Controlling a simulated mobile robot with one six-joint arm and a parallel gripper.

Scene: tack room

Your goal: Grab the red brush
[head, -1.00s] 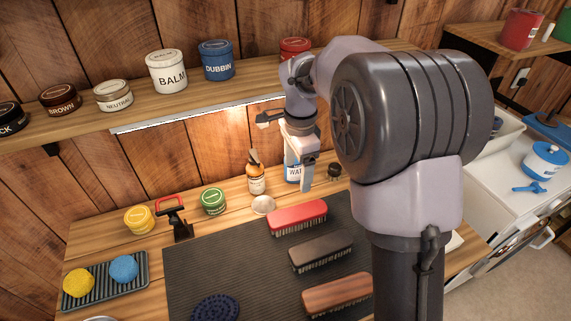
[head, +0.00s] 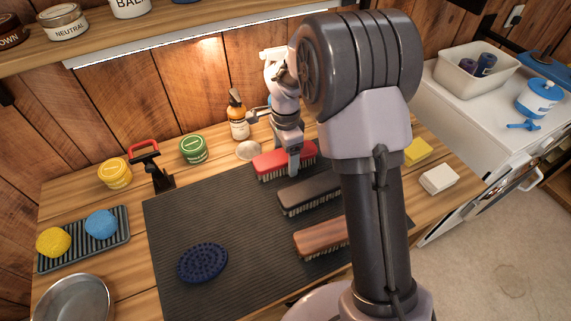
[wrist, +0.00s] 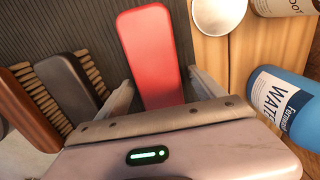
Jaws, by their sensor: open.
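The red brush (head: 270,162) lies bristles down on the dark ribbed mat (head: 180,220), near its back edge. In the wrist view its smooth red back (wrist: 150,50) runs between the two open fingers. My gripper (head: 294,160) is over the brush in the head view, pointing down, and hides part of it. In the wrist view my gripper (wrist: 165,95) is open, with one finger on each side of the brush. I cannot tell how far the fingertips reach down beside it.
A dark brush (head: 308,195) and a brown brush (head: 322,238) lie in front on the mat. A brown bottle (head: 238,122) and a small pale dish (head: 249,150) stand behind. A blue water bottle (wrist: 285,105) is close to the gripper's right in the wrist view.

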